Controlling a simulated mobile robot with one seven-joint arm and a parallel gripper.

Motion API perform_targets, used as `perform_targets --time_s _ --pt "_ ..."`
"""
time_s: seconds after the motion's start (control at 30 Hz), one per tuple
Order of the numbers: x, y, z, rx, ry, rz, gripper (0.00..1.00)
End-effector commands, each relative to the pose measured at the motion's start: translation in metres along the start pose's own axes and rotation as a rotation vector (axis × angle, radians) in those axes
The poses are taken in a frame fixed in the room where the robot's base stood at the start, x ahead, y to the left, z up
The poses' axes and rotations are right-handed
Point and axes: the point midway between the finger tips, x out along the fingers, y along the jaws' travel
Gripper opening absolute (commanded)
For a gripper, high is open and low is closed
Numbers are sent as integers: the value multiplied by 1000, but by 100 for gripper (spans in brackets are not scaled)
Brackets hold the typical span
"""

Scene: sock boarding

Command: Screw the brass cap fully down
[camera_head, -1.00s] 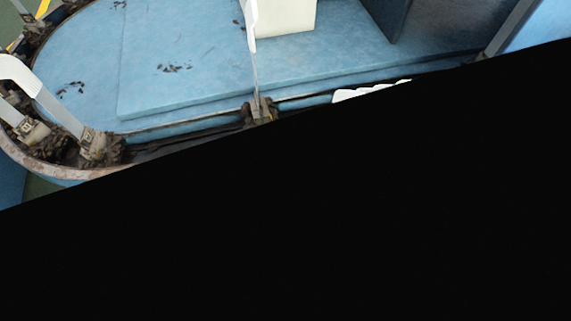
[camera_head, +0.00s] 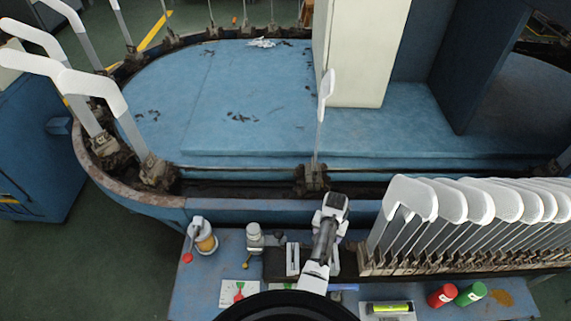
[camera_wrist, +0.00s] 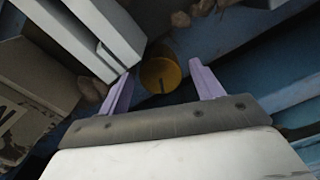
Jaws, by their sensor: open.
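In the wrist view a round yellow-orange cap (camera_wrist: 160,75), which I take for the brass cap, has a dark slot or mark on its face. My gripper (camera_wrist: 161,69) is open, with one purple finger on each side of the cap. A gap shows between each finger and the cap; the depth between them is hard to judge. In the head view my arm's end (camera_head: 332,208) is over the bench by the machine's front edge. The fingers and the cap cannot be made out there.
A pale block (camera_wrist: 85,35) stands close left of the fingers. White sock boards (camera_head: 450,205) crowd the right. A blue machine (camera_head: 240,100) lies behind.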

Motion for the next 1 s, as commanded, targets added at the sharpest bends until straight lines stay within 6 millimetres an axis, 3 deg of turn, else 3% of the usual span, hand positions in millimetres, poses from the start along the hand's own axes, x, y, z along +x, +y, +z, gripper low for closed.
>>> perform_targets --time_s 1.0 --pt "3 -2 1 -1208 3 1 66"
